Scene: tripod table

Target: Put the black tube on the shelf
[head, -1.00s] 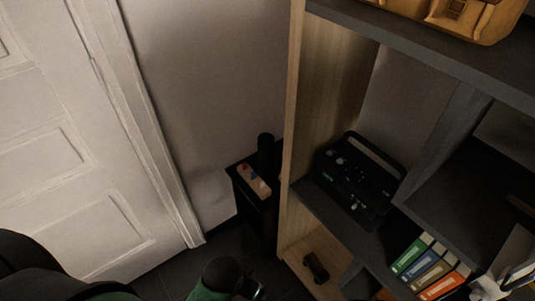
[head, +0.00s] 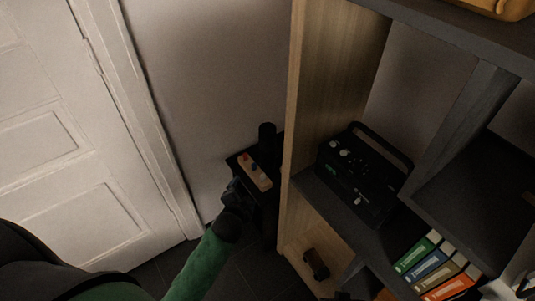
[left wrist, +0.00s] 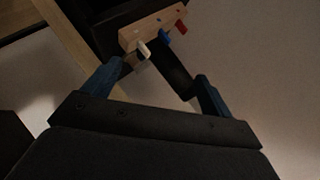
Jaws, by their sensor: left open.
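The black tube (head: 267,138) stands upright on a small black table (head: 236,162) in the corner beside the shelf. In the left wrist view the tube (left wrist: 172,70) shows beyond and between the fingers, with a gap around it. My left gripper (head: 232,190) is open and empty, low in front of the small table; its open fingers also show in the left wrist view (left wrist: 160,76). The shelf (head: 320,185) has a pale wood side and dark boards. My right gripper is not in view.
A wooden block with coloured pegs (head: 254,171) lies on the small table in front of the tube. A black radio-like box (head: 362,172) and coloured binders (head: 437,272) fill part of the shelf. The shelf's wood side (head: 293,130) stands close to the table. A white door (head: 60,150) is at left.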

